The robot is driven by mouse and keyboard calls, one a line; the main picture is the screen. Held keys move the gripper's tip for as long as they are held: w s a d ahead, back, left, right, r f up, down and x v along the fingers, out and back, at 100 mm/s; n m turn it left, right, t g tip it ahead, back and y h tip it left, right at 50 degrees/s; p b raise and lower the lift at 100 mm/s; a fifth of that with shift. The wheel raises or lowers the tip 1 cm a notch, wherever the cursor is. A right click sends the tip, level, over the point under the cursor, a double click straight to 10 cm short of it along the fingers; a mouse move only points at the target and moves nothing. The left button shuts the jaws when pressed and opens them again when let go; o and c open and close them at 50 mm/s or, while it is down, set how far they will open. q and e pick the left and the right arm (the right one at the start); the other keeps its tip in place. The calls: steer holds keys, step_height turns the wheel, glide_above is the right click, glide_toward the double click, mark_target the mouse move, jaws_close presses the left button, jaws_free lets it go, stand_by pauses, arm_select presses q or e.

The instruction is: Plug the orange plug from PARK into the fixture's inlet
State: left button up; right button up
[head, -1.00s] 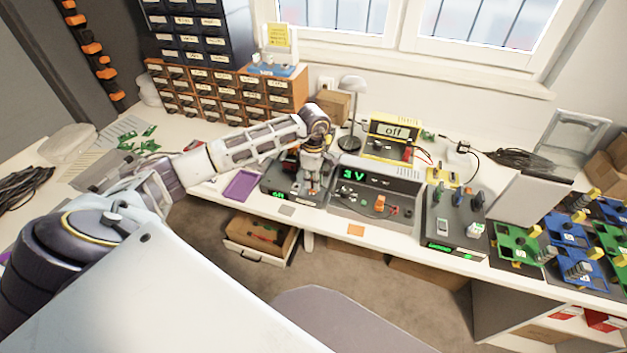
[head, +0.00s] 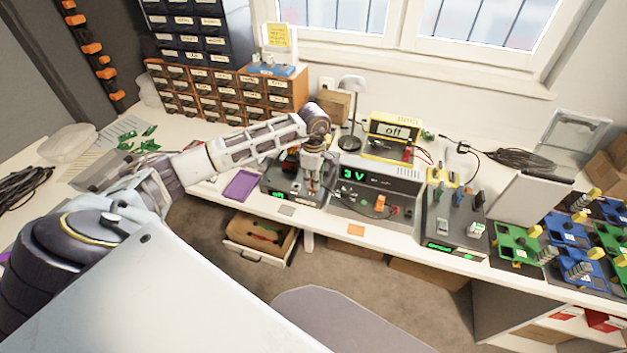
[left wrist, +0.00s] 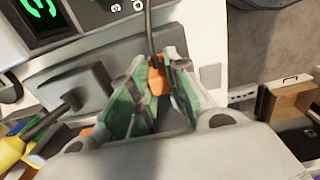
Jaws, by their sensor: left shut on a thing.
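My left gripper (head: 314,184) is over the front of a dark box (head: 272,186) with a small green display, just left of the box reading 3 V (head: 345,198). In the left wrist view the gripper (left wrist: 156,92) is shut on the orange plug (left wrist: 157,78), between its green finger pads. A dark cable (left wrist: 150,35) runs up from the plug. The plug's lower end is hidden by the fingers, so I cannot tell whether it touches a socket. An orange block (head: 379,203) stands on the 3 V box. I cannot make out the PARK label or the inlet. My right gripper is not in view.
A yellow meter reading off (head: 393,131) stands behind. A grey box with switches (head: 452,222) and green and blue boards (head: 520,245) are on the right. A purple tray (head: 241,185) lies on the left. An open drawer (head: 262,240) is below the table edge.

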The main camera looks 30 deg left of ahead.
arm_select(q)
steer(key=shift+f, duration=0.3)
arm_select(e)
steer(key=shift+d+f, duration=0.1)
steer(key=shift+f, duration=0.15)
arm_select(q)
steer(key=o, duration=0.9)
steer(key=shift+r+p, duration=0.55)
steer(key=shift+r, duration=0.15)
steer(key=shift+p, duration=0.3)
steer(key=shift+r+p, duration=1.5)
steer(key=shift+r, duration=1.4)
steer(key=shift+f, duration=0.1)
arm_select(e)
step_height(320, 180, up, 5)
arm_select(q)
steer(key=shift+s+n, duration=0.1)
steer(key=shift+n, duration=0.2)
